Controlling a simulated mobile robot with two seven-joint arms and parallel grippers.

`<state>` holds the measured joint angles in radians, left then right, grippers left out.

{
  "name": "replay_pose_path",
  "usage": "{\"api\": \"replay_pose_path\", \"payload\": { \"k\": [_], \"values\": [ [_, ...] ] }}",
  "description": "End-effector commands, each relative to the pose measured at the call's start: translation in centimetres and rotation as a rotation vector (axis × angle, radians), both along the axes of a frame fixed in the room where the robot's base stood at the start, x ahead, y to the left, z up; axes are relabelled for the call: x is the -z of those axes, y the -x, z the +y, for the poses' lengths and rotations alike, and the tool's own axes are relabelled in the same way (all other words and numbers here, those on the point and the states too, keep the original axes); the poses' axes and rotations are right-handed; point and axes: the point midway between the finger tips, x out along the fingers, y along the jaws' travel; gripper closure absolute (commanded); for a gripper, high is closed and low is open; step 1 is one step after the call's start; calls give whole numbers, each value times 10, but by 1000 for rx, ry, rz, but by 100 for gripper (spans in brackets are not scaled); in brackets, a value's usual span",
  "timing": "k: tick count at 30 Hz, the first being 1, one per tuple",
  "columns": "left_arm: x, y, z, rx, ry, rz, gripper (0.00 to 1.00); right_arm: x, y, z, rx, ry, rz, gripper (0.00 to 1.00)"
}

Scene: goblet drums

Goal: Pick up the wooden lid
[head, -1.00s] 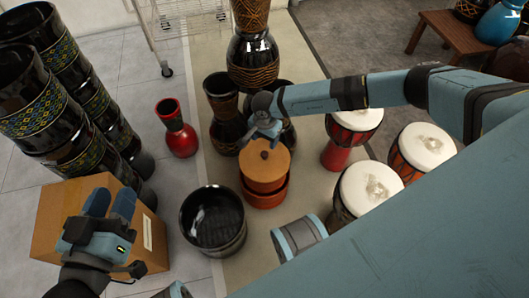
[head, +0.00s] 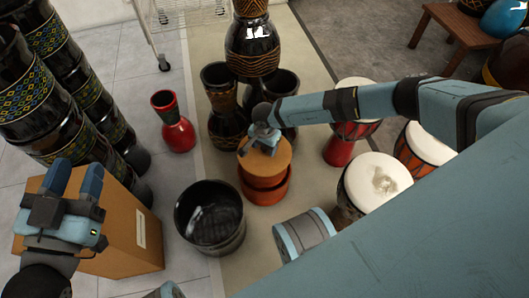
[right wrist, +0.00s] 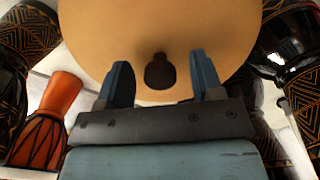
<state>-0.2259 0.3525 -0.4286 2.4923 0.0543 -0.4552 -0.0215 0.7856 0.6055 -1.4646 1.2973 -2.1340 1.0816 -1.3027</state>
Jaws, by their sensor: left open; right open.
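The round wooden lid (head: 277,165) lies on a terracotta-coloured pot (head: 264,193) near the middle of the head view. In the right wrist view the lid (right wrist: 160,25) fills the top centre, with its dark brown knob (right wrist: 160,72). My right gripper (head: 265,141) is open over the lid. In the right wrist view its two fingers stand on either side of the knob, with a gap on each side. In the head view the gripper hides the knob. My left gripper (head: 74,178) is open and empty, above a cardboard box.
A black open pot (head: 210,218) stands left of the terracotta pot. Dark goblet drums stand close behind the lid. A small red drum (head: 173,122) is at the left, a white-topped drum (head: 371,184) at the right. The cardboard box (head: 122,232) is below my left gripper.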

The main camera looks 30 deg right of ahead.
Motion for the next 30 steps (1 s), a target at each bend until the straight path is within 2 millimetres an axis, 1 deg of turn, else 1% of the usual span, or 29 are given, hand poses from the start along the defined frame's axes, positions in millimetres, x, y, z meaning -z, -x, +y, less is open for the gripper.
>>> {"api": "replay_pose_path", "payload": {
  "k": [1,2,3,5,6,9,16,20,23,26,29,30],
  "values": [
    [0,1,0,0,2,3,57,-1,0,0,0,0,0,39],
    [1,1,0,1,2,6,57,-1,0,0,0,0,0,44],
    [1,2,0,0,3,8,57,-1,0,0,0,0,0,53],
    [2,2,-1,0,6,12,57,-1,0,0,0,0,0,67],
    [2,2,-1,-1,8,13,57,-1,0,0,0,0,0,76],
    [1,2,-1,-1,12,14,57,-1,0,0,0,0,0,98],
    [0,2,-2,-4,20,14,57,-1,0,0,0,-1,-1,99],
    [-3,2,-2,-3,23,18,57,-6,0,0,0,-1,-1,99],
    [-7,2,-3,0,27,30,57,-16,-1,0,0,-1,-2,99],
    [-9,3,-3,6,39,61,57,-32,-1,0,1,-1,-2,99],
    [-8,7,-5,9,64,117,57,-54,-1,0,1,-1,-2,99],
    [-5,10,-7,8,89,159,57,-66,-1,0,0,-2,-3,99]
  ]
}}
